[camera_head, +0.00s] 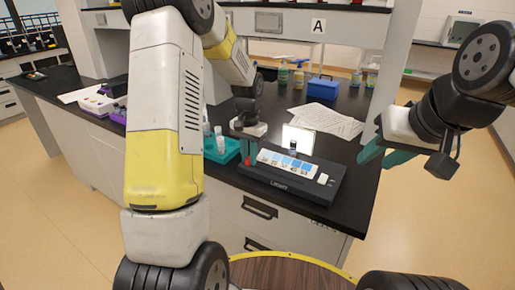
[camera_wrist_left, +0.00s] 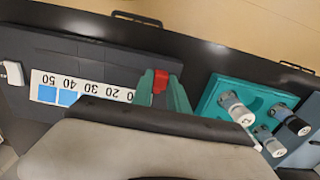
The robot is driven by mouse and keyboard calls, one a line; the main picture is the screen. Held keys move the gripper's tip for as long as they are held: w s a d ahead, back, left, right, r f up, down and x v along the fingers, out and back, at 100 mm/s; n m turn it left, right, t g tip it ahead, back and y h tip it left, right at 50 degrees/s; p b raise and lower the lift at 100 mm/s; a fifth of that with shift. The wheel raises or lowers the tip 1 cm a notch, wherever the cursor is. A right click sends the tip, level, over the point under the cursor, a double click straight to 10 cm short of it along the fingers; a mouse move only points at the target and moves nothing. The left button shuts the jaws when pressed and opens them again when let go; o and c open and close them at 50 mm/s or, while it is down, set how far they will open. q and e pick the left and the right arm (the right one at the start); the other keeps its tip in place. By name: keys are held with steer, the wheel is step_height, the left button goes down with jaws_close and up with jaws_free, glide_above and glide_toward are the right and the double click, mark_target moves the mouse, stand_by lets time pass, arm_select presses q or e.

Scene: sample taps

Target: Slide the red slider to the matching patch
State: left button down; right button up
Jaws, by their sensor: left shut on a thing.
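The red slider (camera_head: 248,160) is at the left end of the dark comparator (camera_head: 325,193) in the head view. My left gripper (camera_head: 247,152) is over that end. In the left wrist view, its teal fingers (camera_wrist_left: 161,92) stand on either side of the red slider (camera_wrist_left: 160,78) and are shut on it. The scale strip (camera_wrist_left: 75,88) carries blue patches and numbers, upside down here; the slider is beyond its low-number end. Part of the strip is hidden by my gripper's body. A small vial (camera_head: 293,147) stands behind the strip. My right gripper (camera_head: 383,156) is open and empty, right of the bench.
A teal rack (camera_head: 222,152) with several vials stands left of the comparator; it also shows in the left wrist view (camera_wrist_left: 215,108). A lit white panel (camera_head: 299,138) stands behind the strip. Papers (camera_head: 325,120) and a blue box (camera_head: 314,87) lie farther back.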

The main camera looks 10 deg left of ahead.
mark_target(278, 175)
arm_select(q)
steer(key=shift+d, duration=0.1)
stand_by(0.3)
steer(key=s+d, duration=0.1)
steer(key=d, duration=0.2)
steer(key=s+d, duration=0.1)
steer(key=d, duration=0.2)
steer(key=s+d, duration=0.1)
steer(key=d, duration=0.3)
steer(key=shift+s, duration=0.35)
steer(key=c, duration=1.3)
jaws_free()
step_height(278, 175, up, 8)
steer(key=shift+f, duration=0.1)
